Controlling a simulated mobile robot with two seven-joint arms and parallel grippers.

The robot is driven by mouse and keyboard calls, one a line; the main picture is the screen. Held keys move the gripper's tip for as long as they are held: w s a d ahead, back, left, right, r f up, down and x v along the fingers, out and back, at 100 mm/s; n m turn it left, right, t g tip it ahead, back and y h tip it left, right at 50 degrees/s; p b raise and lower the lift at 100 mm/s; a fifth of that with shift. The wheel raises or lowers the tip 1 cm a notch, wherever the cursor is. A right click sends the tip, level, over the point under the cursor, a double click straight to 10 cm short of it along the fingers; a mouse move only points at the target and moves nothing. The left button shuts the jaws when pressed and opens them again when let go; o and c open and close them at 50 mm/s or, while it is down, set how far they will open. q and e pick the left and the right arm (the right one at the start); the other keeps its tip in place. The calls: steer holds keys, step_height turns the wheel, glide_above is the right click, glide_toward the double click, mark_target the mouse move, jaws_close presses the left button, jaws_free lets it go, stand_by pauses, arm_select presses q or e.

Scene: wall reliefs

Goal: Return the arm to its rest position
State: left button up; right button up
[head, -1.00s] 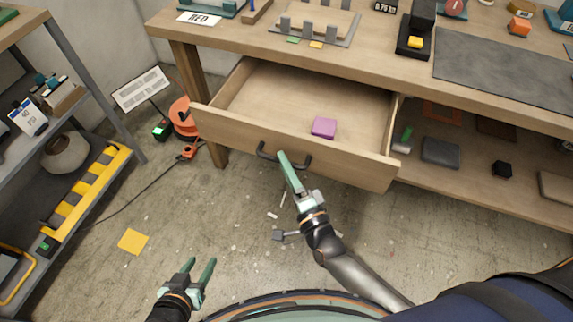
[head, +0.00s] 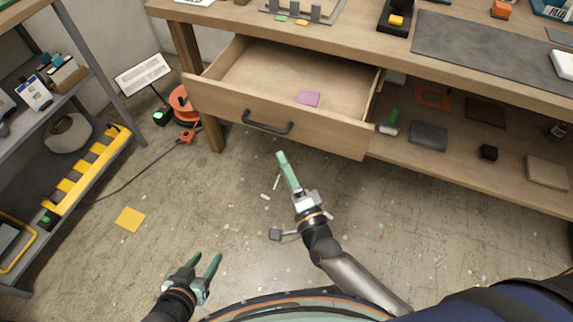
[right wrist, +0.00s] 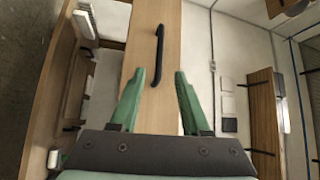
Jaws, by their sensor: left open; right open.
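My right gripper (head: 284,160) is open and empty in the head view, in the air in front of the open drawer and apart from its handle. In the right wrist view its two green fingers (right wrist: 159,95) are spread, with the dark drawer handle (right wrist: 158,58) beyond and between them. The wooden drawer (head: 300,133) is pulled out of the workbench, with its black handle (head: 267,124) on the front. A purple block (head: 308,98) lies inside the drawer. My left gripper (head: 206,262) is open and empty at the bottom left of the head view, above the floor.
A grey shelf rack (head: 108,84) with a yellow item (head: 88,177) stands at the left. An orange cable reel (head: 182,102) and a sign (head: 142,73) stand beside the bench leg. The workbench's lower shelf (head: 455,167) holds several items. The floor before the drawer is mostly open.

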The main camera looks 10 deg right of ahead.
arm_select(q)
steer(key=shift+s+d, duration=0.1)
steer(key=shift+s, duration=0.3)
arm_select(e)
steer(key=shift+s, duration=0.3)
arm_select(q)
steer(key=shift+s+f, duration=0.1)
steer(key=shift+f, duration=0.05)
